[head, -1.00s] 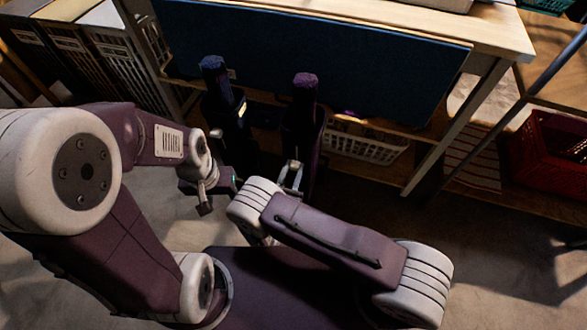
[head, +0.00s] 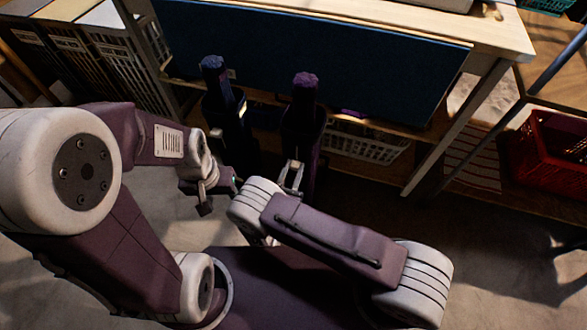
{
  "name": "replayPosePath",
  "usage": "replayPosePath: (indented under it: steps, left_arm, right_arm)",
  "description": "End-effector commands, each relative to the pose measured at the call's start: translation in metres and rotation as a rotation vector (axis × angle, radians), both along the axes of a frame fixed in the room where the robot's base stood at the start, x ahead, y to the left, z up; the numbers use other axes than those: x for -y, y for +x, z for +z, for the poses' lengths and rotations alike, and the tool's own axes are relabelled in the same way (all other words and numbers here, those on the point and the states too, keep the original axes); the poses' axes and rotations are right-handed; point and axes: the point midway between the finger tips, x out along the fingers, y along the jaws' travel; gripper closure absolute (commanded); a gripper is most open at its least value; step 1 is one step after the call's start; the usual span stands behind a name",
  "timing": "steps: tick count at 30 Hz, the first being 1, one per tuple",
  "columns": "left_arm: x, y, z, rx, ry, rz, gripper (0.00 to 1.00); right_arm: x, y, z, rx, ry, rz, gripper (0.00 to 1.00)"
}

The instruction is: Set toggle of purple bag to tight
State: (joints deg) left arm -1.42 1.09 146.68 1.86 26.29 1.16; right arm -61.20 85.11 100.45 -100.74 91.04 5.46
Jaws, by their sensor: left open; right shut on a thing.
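The purple bag (head: 303,120) stands upright and tall below the blue panel, with a bunched purple top (head: 305,80). A similar dark blue bag (head: 215,75) stands to its left. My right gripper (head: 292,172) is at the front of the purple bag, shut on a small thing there. The thing between its fingers is too small and dark to make out; the toggle and its setting cannot be told. My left gripper (head: 222,190) is open and empty, left of the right gripper and in front of the blue bag, apart from the purple bag.
A wooden table (head: 500,35) with a blue front panel (head: 330,60) stands behind the bags. A white basket (head: 365,145) sits on its low shelf. A red crate (head: 550,150) is at the right, and several bins (head: 120,50) at the left.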

Motion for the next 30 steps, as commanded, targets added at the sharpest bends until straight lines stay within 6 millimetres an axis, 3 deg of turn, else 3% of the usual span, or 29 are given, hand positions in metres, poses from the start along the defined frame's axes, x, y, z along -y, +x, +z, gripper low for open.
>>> replayPosePath:
  steps: [5, 14, 24, 25, 27, 30]
  left_arm:
    - [0.000, 0.000, 0.011, 0.000, 0.000, 0.000, 0.47]
    - [0.000, 0.000, 0.067, 0.000, 0.000, 0.000, 0.47]
    - [0.000, 0.000, 0.066, 0.000, 0.000, 0.000, 0.47]
    - [0.000, 0.000, 0.066, 0.000, 0.000, 0.000, 0.47]
    - [0.000, 0.000, 0.066, 0.000, 0.000, 0.000, 0.47]
    - [0.000, 0.000, 0.066, 0.000, 0.000, 0.000, 0.47]
  right_arm:
    - [0.000, 0.000, 0.012, 0.000, 0.000, 0.000, 1.00]
    - [0.000, 0.000, 0.075, 0.000, 0.000, 0.000, 1.00]
    - [0.000, 0.000, 0.075, 0.003, 0.000, 0.000, 1.00]
    - [0.000, 0.000, 0.075, 0.003, 0.000, 0.000, 0.65]
    - [0.000, 0.000, 0.075, 0.002, 0.000, 0.000, 0.47]
    - [0.000, 0.000, 0.075, 0.002, 0.000, 0.000, 0.47]
